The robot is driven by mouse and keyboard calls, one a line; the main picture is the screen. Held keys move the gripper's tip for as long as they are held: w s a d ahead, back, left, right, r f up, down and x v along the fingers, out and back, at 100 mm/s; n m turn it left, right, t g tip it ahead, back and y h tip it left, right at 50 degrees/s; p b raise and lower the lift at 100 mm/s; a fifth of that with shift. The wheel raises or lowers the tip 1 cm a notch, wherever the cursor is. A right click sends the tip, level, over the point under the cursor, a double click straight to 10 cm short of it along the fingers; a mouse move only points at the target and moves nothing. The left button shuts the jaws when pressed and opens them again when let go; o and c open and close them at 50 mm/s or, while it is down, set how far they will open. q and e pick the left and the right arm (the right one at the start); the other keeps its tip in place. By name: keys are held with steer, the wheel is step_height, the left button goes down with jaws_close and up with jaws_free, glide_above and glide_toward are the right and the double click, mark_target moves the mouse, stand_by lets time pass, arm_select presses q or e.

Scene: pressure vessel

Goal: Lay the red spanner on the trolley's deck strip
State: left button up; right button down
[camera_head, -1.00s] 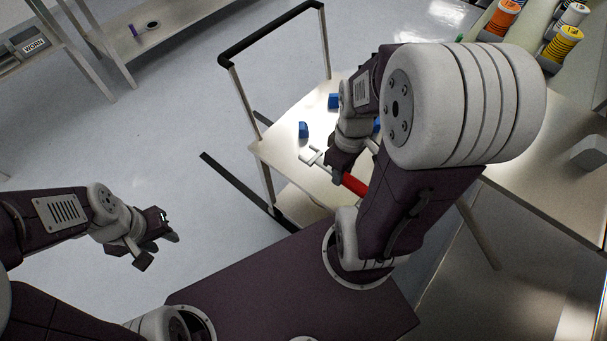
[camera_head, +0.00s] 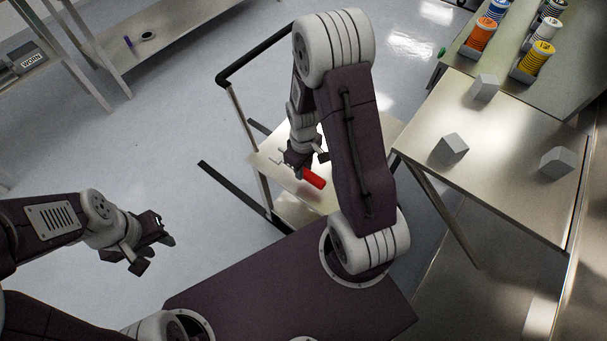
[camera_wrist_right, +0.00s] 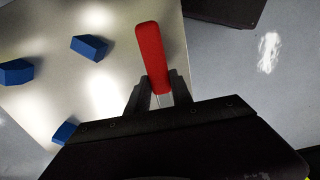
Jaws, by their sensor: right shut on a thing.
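The red spanner (camera_head: 314,178) is in my right gripper (camera_head: 300,166), over the trolley's pale deck (camera_head: 268,152). Its red handle sticks out on one side and its silver end on the other. In the right wrist view the red handle (camera_wrist_right: 150,52) stands out between the right gripper's fingers (camera_wrist_right: 155,95), which are shut on the spanner. The gap between spanner and deck is hard to judge. Blue blocks (camera_wrist_right: 90,46) sit on the deck (camera_wrist_right: 115,85) in the wrist view; I cannot make out the deck strip. My left gripper (camera_head: 152,246) is open and empty, left of the trolley.
The trolley's black push handle (camera_head: 262,50) rises at its far left. A steel table (camera_head: 495,125) with grey blocks (camera_head: 451,149) stands at the right, with coloured spools (camera_head: 535,60) behind it. A shelf (camera_head: 150,45) is at the back left. Open floor lies between.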

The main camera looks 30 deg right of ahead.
step_height(320, 180, down, 4)
steer(key=shift+b, duration=0.6)
steer(key=shift+r, duration=0.1)
steer(key=shift+f, duration=0.2)
steer(key=c, duration=1.1)
jaws_free()
steer(key=shift+r, duration=0.1)
